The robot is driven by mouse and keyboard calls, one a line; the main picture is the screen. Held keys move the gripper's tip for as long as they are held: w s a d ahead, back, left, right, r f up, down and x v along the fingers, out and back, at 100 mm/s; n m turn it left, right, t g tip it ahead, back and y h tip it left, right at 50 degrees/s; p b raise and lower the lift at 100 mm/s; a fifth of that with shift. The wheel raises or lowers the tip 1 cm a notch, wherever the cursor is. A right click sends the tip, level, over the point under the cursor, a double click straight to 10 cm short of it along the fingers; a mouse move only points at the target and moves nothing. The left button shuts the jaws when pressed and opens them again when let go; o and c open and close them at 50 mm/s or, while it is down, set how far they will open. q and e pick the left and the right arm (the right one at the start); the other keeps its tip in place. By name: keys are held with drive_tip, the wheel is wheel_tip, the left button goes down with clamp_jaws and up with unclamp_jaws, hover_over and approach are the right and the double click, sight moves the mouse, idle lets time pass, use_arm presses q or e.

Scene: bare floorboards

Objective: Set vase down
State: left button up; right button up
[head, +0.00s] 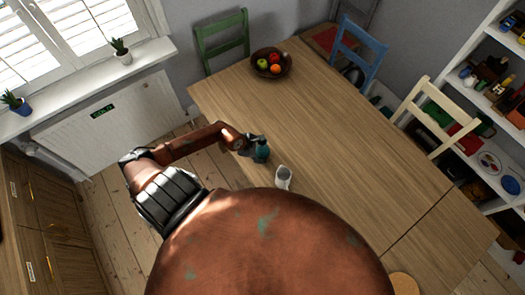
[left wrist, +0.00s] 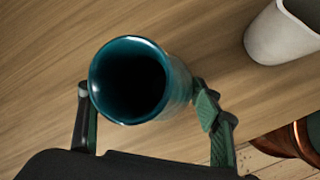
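A teal vase (head: 262,153) is at my left gripper (head: 253,147), near the left edge of the wooden table (head: 330,130). In the left wrist view the vase (left wrist: 130,80) shows its round dark mouth toward the camera. The two fingers lie against opposite sides of it, so the gripper looks shut on it. Its base is hidden, and I cannot tell whether it touches the table. My right gripper is not in view.
A white cup-like vessel (head: 283,178) stands close to the teal vase, on its right. A bowl of fruit (head: 286,70) stands at the far end. Green (head: 222,42), blue (head: 360,55) and cream (head: 428,115) chairs surround the table. The table's middle is clear.

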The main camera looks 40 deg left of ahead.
use_arm(q)
drive_tip(key=shift+o, duration=0.7)
drive_tip(key=shift+r, duration=0.2)
drive_tip(key=v, duration=1.2)
drive_tip(key=shift+b, duration=0.4)
